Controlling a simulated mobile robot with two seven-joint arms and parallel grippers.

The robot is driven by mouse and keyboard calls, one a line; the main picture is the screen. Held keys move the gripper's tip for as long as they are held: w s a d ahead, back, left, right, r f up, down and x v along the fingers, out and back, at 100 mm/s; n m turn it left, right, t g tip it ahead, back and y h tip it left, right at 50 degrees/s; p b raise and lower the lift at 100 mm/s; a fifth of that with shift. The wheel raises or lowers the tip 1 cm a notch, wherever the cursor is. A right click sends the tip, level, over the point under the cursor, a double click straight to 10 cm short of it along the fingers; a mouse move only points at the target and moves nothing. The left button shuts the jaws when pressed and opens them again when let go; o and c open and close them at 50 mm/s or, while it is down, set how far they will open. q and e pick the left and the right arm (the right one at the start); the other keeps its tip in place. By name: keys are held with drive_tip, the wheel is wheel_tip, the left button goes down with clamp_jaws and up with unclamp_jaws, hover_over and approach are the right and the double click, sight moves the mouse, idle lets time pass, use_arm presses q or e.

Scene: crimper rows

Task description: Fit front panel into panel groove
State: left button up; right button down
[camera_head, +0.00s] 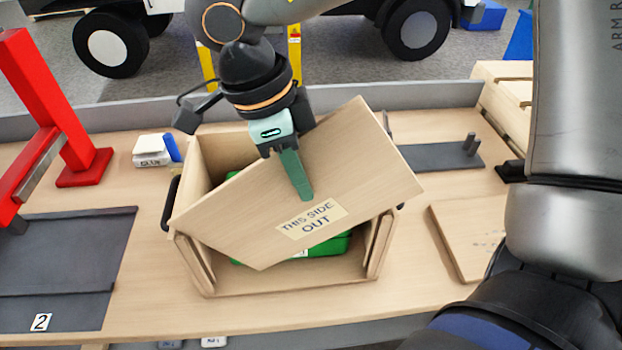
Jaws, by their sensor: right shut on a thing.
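The front panel (340,150) is a pale wooden board with a label reading "THIS SIDE OUT" facing me. My right gripper (297,180) is shut on its upper edge, with one green finger down its labelled face. The panel is tilted in the picture, its right end higher and a lower corner pointing down. It is in front of or over the open front of a wooden crate (285,284). The panel groove shows at the crate's left front post (195,264) and right front post (379,246). I cannot tell whether the panel touches the crate. My left gripper is not in view.
A green object (329,245) lies inside the crate, partly hidden. A red stand (75,150) and dark mat (62,260) are at left. A wooden board (468,235) and dark plate (436,157) are at right. A white-and-blue item (152,150) lies behind left.

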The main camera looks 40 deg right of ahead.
drive_tip(key=shift+s+a, duration=0.1)
drive_tip(key=shift+a, duration=0.05)
drive_tip(key=shift+f, duration=0.3)
drive_tip(key=c, duration=1)
unclamp_jaws()
drive_tip(key=shift+o, duration=0.2)
